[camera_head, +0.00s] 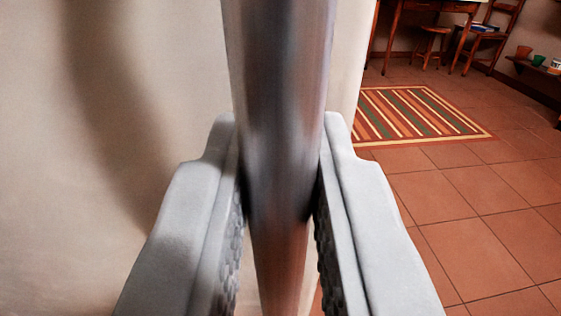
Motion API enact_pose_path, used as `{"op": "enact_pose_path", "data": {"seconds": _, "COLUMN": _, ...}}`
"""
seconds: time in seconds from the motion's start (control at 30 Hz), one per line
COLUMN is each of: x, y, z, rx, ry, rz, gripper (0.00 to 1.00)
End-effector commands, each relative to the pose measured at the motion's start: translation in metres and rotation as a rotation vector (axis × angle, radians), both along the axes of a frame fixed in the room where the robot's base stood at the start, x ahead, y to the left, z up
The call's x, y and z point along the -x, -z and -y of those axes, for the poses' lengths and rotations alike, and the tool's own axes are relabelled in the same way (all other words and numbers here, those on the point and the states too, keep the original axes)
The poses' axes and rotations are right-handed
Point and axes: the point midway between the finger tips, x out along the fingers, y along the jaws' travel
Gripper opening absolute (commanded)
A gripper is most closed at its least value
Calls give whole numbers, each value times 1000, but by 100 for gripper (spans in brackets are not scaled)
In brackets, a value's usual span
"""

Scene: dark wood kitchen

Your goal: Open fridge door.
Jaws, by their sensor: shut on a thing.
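The fridge door handle (279,70) is a thick, upright metal bar that runs down the middle of the view. My gripper (280,185) is around the bar, with one grey finger on its left side and one on its right. The fingers are shut on it, their dark ribbed pads against the metal. The pale cream fridge door (110,120) fills the left side behind the handle, with a soft shadow on it. Its right edge shows just right of the bar. The rest of the fridge is out of view, so I cannot tell how far the door stands open.
Right of the door is open terracotta tile floor (470,210). A striped rug (415,113) lies on it. A wooden table (430,8), a stool (430,42) and a chair (490,35) stand farther back. A shelf with small pots (538,60) is at the far right.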

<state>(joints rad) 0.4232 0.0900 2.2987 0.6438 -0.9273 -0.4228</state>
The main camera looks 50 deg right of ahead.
Motion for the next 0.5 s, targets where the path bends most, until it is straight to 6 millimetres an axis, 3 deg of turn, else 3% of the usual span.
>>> {"op": "enact_pose_path", "data": {"seconds": 0.2, "x": 0, "y": 0, "z": 0, "rx": 1, "ry": -1, "rz": 1, "gripper": 0}}
{"op": "enact_pose_path", "data": {"seconds": 0.23, "x": 0, "y": 0, "z": 0, "rx": 1, "ry": -1, "rz": 1, "gripper": 21}}
{"op": "enact_pose_path", "data": {"seconds": 0.5, "x": 0, "y": 0, "z": 0, "rx": 0, "ry": 0, "rz": 0, "gripper": 21}}
